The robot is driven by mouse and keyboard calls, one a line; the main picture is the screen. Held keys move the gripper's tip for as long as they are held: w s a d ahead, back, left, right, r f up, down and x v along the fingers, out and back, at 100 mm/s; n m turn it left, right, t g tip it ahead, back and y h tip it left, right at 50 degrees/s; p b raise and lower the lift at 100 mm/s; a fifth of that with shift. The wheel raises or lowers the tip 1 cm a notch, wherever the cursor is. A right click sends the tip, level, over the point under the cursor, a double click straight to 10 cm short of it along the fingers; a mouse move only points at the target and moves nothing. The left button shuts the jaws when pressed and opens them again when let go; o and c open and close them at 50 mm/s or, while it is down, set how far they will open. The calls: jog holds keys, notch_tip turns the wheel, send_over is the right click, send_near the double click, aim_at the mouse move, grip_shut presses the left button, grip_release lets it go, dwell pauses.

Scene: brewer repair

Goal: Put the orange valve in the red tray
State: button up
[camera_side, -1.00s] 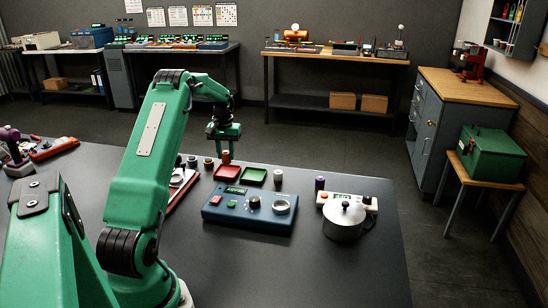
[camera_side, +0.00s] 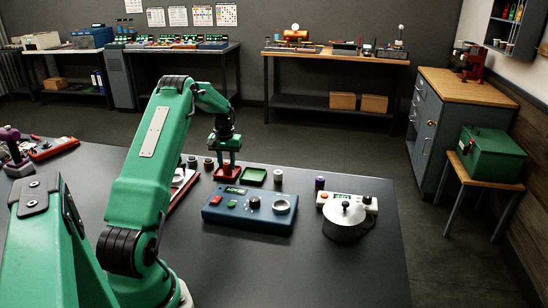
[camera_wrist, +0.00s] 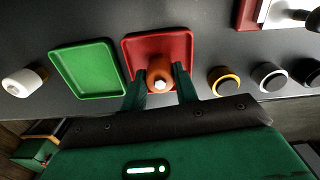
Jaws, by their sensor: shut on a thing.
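The orange valve (camera_wrist: 159,76), with a pale hex tip, is between the two fingers of my gripper (camera_wrist: 160,88) in the wrist view. My gripper is shut on it. The red tray (camera_wrist: 158,44) is a shallow square dish directly beneath; the valve overlaps the tray's near part in this view. In the side view my gripper (camera_side: 227,168) points down at the red tray (camera_side: 238,178), with its fingers low over it. I cannot tell whether the valve touches the tray floor.
A green tray (camera_wrist: 88,68) sits close left of the red one in the wrist view, with a white-and-tan cylinder (camera_wrist: 22,82) beyond it. Several dark-topped round parts (camera_wrist: 222,80) stand to the right. A blue control box (camera_side: 250,210) and a silver pot (camera_side: 344,218) stand nearer in the side view.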

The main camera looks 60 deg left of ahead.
aim_at(227, 163)
jog(key=o, duration=1.1)
jog(key=shift+c, duration=0.2)
notch_tip(227, 163, up, 12)
jog(key=shift+r, duration=0.15)
